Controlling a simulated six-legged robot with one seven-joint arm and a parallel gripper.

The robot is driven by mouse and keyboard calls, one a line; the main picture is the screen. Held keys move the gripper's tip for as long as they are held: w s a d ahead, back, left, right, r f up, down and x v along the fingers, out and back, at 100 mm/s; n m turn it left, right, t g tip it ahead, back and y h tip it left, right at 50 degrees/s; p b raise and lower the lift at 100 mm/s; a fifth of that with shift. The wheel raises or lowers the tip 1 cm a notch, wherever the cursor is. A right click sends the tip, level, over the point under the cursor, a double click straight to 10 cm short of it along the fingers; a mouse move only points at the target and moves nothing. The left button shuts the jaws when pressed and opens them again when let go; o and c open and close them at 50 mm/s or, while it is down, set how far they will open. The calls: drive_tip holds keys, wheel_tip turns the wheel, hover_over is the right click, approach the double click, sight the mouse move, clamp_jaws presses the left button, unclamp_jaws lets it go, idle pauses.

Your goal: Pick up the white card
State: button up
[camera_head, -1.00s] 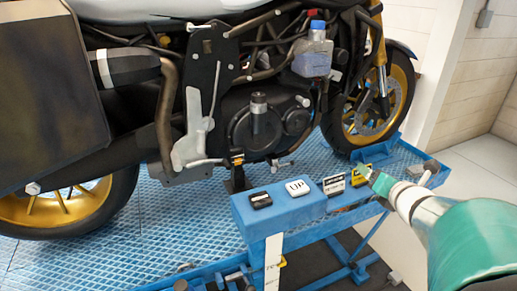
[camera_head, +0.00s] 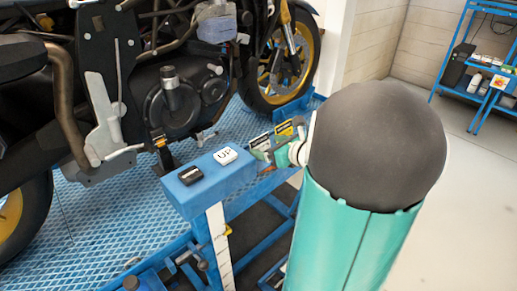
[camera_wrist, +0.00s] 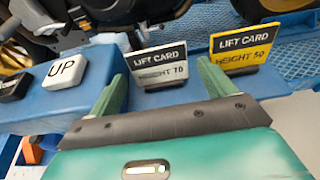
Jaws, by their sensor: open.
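The white card (camera_wrist: 160,72), with a black band reading "LIFT CARD" and "HEIGHT 70" below it, stands on a blue ledge in the wrist view. In the head view the white card (camera_head: 260,141) is small and partly covered by my gripper (camera_head: 272,154). In the wrist view my gripper (camera_wrist: 160,82) is open and empty, one green finger to each side of the card's lower part in the picture. The card lies beyond the fingers; I cannot tell the exact gap.
A yellow card (camera_wrist: 246,48) reading "HEIGHT 50" stands right of the white one. A white UP button (camera_wrist: 64,73) and a black button (camera_wrist: 16,87) are at left on the blue stand (camera_head: 215,184). The motorcycle (camera_head: 150,100) is behind.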

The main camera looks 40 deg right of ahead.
sight(261, 144)
drive_tip(key=x, duration=0.6)
drive_tip(key=shift+a, duration=0.1)
drive_tip(key=shift+c, duration=0.4)
drive_tip(key=c, duration=0.7)
